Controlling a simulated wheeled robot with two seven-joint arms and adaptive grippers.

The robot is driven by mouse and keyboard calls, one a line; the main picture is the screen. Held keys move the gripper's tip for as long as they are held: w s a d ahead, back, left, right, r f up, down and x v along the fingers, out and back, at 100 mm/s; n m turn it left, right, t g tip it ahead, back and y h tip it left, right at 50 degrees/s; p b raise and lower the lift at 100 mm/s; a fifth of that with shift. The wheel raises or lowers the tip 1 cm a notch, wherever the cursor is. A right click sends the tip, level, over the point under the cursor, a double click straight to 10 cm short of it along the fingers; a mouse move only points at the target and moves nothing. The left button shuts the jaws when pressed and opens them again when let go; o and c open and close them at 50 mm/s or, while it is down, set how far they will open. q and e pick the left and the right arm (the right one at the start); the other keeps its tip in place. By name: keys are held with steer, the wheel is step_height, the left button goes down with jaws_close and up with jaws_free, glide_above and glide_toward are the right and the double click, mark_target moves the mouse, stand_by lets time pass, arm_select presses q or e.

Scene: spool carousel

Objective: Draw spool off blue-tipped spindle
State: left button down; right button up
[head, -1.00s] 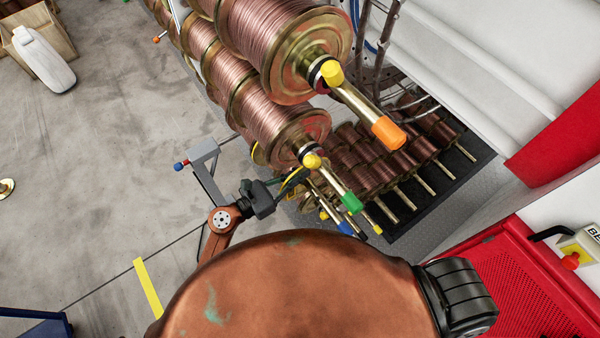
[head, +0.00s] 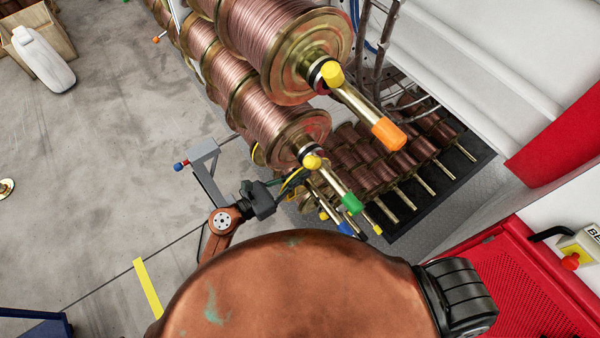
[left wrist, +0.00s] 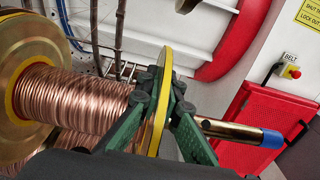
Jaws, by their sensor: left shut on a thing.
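The spool (left wrist: 75,100) has copper wire and yellow-rimmed flanges. In the left wrist view it lies across the left half, on the spindle (left wrist: 230,130) whose blue tip (left wrist: 271,139) sticks out to the right. My left gripper (left wrist: 163,85) has green fingers on both sides of the spool's near flange and is shut on it. In the head view my left gripper (head: 288,184) is below the larger spools, partly hidden, and the blue tip (head: 346,229) shows beyond it. Most of this spool is hidden there. My right gripper is not in view.
Larger copper spools sit above on spindles with an orange tip (head: 388,134) and a green tip (head: 352,203), close over my left gripper. A rack of several spools (head: 390,165) stands behind. A red panel (head: 510,280) is at right. Floor at left is open.

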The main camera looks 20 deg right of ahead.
arm_select(q)
steer(key=shift+s+d+r+p, duration=0.1)
steer(key=shift+s+d, duration=0.15)
steer(key=shift+s, duration=0.45)
steer(key=shift+s+d+r+p, duration=0.15)
steer(key=shift+s+d, duration=0.1)
steer(key=shift+s, duration=0.4)
steer(key=shift+s+d+r+p, duration=0.1)
steer(key=shift+s+d, duration=0.15)
steer(key=shift+s, duration=0.45)
steer(key=s, duration=0.1)
steer(key=s+d, duration=0.1)
steer(key=s, duration=0.2)
steer(key=shift+s+d+r+p, duration=0.1)
steer(key=shift+d+p, duration=0.15)
steer(key=shift+p, duration=0.1)
